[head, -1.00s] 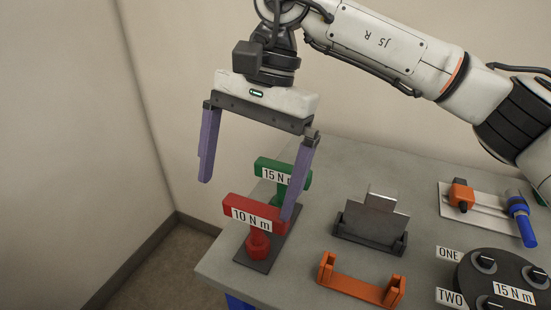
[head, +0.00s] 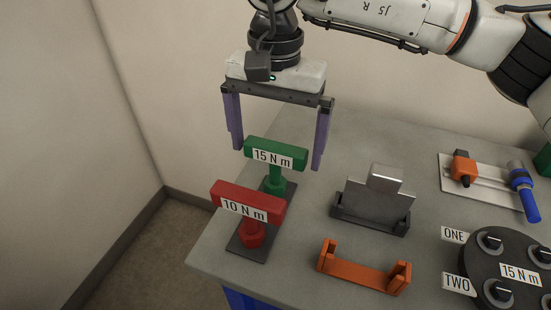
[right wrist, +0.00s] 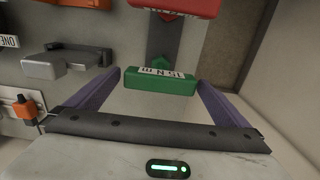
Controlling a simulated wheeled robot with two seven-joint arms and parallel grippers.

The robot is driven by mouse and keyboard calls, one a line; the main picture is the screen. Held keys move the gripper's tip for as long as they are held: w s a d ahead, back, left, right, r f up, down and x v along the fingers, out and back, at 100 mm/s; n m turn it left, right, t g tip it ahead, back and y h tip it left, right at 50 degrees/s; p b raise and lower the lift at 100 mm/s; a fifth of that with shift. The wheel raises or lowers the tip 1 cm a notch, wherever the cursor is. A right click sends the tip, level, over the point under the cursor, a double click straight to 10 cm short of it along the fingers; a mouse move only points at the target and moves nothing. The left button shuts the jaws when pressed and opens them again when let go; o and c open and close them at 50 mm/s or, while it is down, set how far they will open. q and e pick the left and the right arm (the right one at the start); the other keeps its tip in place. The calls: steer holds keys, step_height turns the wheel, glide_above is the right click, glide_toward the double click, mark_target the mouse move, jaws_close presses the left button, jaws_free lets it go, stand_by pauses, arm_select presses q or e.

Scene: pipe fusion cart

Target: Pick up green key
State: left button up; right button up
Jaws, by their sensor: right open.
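The green key (head: 275,154) is T-shaped with a white "15 N m" label. It stands upright on a dark base plate (head: 248,247) at the cart's left end, behind the red key (head: 247,203) labelled "10 N m". My right gripper (head: 278,157) is open, with purple fingers pointing down, one toward each end of the green bar. In the right wrist view, the green key (right wrist: 160,84) lies between the two spread fingers (right wrist: 158,85), with a gap on both sides. Whether the fingertips reach bar height is hard to tell. My left gripper is out of view.
On the grey cart top (head: 330,140) stand a metal plate in a dark holder (head: 372,200), an orange bracket (head: 362,272), a round dark dial panel (head: 505,270) and a rail with orange and blue clamps (head: 480,183). A wall is close behind.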

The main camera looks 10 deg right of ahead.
steer(key=shift+f, duration=0.5)
steer(key=c, duration=1.3)
